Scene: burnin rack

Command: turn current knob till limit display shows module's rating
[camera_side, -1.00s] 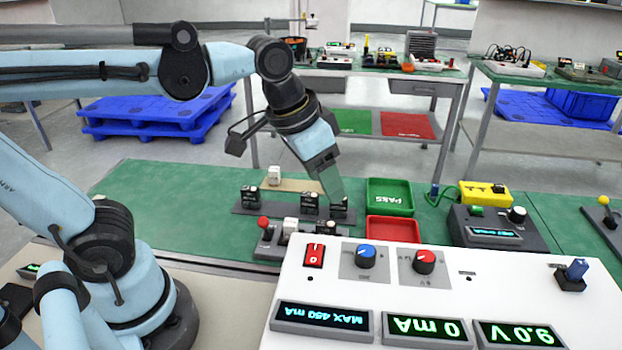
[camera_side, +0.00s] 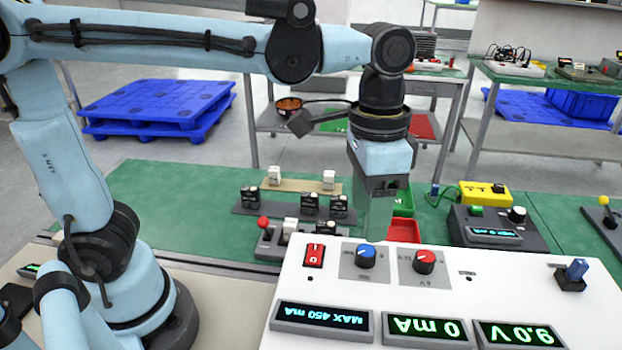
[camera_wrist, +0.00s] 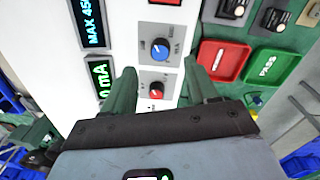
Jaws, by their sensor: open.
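The white supply panel (camera_side: 440,285) has a blue knob (camera_side: 366,256) and a red knob (camera_side: 424,261). Its limit display (camera_side: 322,317) reads MAX 450 mA, upside down in the side view; a second display (camera_side: 424,328) reads 0 mA. Several dark modules (camera_side: 310,203) stand in a rack behind the panel; their ratings are too small to read. My gripper (camera_side: 375,230) is open and empty, pointing down above the panel's back edge. In the wrist view, the blue knob (camera_wrist: 160,49) lies ahead of the fingertips and the red knob (camera_wrist: 155,93) shows between the fingers.
A red rocker switch (camera_side: 314,255) sits left of the blue knob. A 9.0 V display (camera_side: 520,335) and a blue-capped lever (camera_side: 575,270) are at the panel's right. Green (camera_wrist: 270,68) and red (camera_wrist: 222,60) trays lie behind the panel. A red-balled lever (camera_side: 263,222) stands near the rack.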

